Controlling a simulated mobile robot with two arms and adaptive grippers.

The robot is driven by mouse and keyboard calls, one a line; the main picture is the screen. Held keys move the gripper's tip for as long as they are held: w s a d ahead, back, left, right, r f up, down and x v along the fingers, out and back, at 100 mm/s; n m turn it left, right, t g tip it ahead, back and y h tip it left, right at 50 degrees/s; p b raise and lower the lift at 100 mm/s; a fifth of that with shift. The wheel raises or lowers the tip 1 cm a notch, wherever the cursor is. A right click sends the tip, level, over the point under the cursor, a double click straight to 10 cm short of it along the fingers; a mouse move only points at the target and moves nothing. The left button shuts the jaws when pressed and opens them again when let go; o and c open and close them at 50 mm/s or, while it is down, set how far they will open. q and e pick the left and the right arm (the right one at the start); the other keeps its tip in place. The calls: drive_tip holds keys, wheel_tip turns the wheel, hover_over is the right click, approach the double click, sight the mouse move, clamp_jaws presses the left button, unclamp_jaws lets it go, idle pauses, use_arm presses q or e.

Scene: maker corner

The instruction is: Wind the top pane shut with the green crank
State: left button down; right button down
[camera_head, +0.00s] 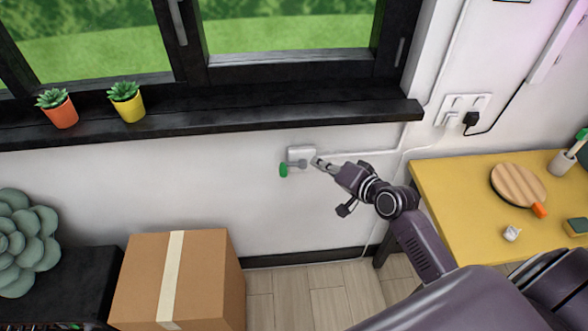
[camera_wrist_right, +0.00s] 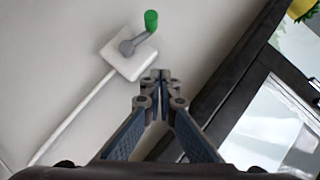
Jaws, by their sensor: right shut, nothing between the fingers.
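The green crank handle (camera_head: 283,170) sits on a grey arm on a small white wall box (camera_head: 301,154) below the window sill. In the right wrist view the green handle (camera_wrist_right: 151,20), its grey arm (camera_wrist_right: 138,42) and the white box (camera_wrist_right: 127,55) show at the upper left. My right gripper (camera_head: 318,162) is shut and empty, close to the right side of the box. In the wrist view its fingertips (camera_wrist_right: 160,75) are together, apart from the green handle. The top pane is not in view. My left gripper is not in view.
A black window sill (camera_head: 220,125) holds an orange pot (camera_head: 60,113) and a yellow pot (camera_head: 129,108). A cardboard box (camera_head: 205,270) stands on the floor below left. A yellow table (camera_head: 455,200) stands at the right. The wall around the crank is clear.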

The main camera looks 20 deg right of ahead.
drive_tip(key=s+n+g, duration=0.1)
drive_tip(key=s+g, duration=0.1)
drive_tip(key=p, duration=0.2)
approach(286, 166)
drive_tip(key=w+d, duration=0.1)
drive_tip(key=w, duration=0.3)
drive_tip(key=shift+w+a+f, duration=0.15)
drive_tip(key=shift+a+f, duration=0.45)
drive_tip(key=shift+f, duration=0.15)
drive_tip(key=shift+w+a+f, duration=0.15)
drive_tip(key=shift+a+f, duration=0.45)
drive_tip(key=shift+f, duration=0.1)
drive_tip(key=shift+w, duration=0.1)
